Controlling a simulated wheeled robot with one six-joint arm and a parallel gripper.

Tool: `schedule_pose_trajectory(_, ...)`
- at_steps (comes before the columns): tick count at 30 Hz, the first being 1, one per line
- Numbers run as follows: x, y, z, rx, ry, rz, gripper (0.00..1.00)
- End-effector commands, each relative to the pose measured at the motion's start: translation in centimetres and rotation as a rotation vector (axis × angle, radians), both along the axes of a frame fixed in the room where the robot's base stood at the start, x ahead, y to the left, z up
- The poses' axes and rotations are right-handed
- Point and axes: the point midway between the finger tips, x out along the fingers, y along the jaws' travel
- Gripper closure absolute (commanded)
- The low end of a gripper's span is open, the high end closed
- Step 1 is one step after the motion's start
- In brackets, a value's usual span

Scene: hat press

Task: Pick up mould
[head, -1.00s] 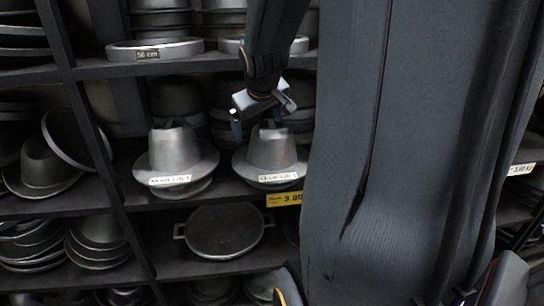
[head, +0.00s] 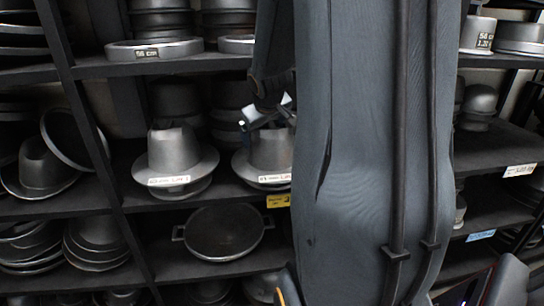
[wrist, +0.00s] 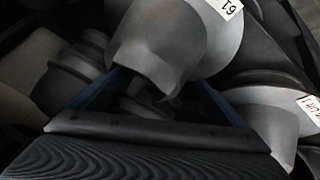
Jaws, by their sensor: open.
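A grey hat-shaped mould (head: 271,150) with a wide brim and a white label stands on the middle shelf. My arm hides its right edge. My gripper (head: 264,126) is open and empty at the top of its crown, with the left finger beside the crown's upper left side. In the wrist view, a mould crown (wrist: 158,45) reaches between the two blue fingers of my gripper (wrist: 160,82). I cannot tell whether the fingers touch it. A similar mould (head: 172,155) stands to the left.
Darker moulds (head: 175,97) stand close behind on the same shelf. The shelf above (head: 150,67) is just over the gripper. A shelf upright (head: 95,130) stands to the left. A round pan (head: 222,235) lies on the shelf below.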

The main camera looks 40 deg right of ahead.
Motion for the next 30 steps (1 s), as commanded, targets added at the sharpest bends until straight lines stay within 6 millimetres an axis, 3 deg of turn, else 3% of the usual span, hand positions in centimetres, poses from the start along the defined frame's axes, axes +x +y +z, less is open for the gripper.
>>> schedule_pose_trajectory(3, -0.01, 0.0, 0.04, 0.0, 0.0, 0.0, 0.08)
schedule_pose_trajectory(18, -0.05, -0.01, 0.02, 0.0, 0.001, 0.0, 0.92)
schedule_pose_trajectory(30, -0.03, -0.08, 0.13, -0.002, 0.0, 0.001, 0.94)
